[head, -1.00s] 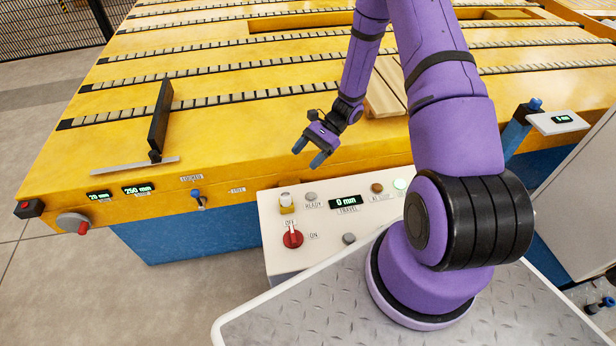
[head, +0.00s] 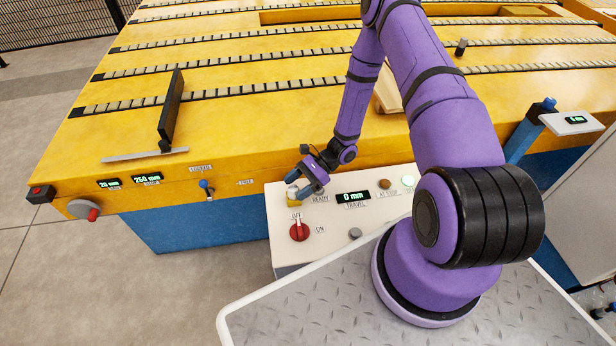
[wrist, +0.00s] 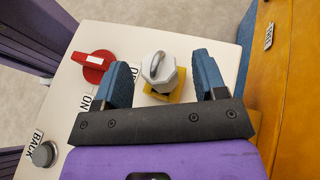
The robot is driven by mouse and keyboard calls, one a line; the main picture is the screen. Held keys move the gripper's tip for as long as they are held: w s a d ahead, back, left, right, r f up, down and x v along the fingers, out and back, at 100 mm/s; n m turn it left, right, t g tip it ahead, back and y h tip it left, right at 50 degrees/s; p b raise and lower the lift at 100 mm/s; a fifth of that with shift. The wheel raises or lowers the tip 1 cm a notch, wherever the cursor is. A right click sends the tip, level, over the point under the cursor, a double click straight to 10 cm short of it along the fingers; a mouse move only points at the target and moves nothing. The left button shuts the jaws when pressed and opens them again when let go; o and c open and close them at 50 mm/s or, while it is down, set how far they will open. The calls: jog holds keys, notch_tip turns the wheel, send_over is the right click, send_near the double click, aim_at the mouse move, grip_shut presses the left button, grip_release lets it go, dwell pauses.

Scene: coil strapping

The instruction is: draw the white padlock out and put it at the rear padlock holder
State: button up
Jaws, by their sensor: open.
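The white padlock (wrist: 159,72) sits on a yellow holder (wrist: 186,92) on the control panel, seen in the wrist view. My gripper (wrist: 166,80) is open, with one blue finger on each side of the padlock and a gap showing on both sides. In the head view my gripper (head: 301,192) is low over the panel's left end, above the yellow holder (head: 293,201), and hides most of the padlock. I cannot tell which place is the rear padlock holder.
The red OFF/ON switch (wrist: 94,65) is close beside one finger, and it also shows in the head view (head: 299,231). The panel (head: 330,227) carries a travel display (head: 352,197) and several buttons. The yellow table edge (wrist: 280,100) stands close to the other finger.

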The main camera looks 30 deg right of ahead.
aim_at(290, 189)
jog(key=shift+x, duration=1.65)
jog(key=shift+c, duration=0.4)
grip_shut()
jog(key=shift+r, duration=0.65)
jog(key=c, duration=0.8)
grip_release()
grip_shut()
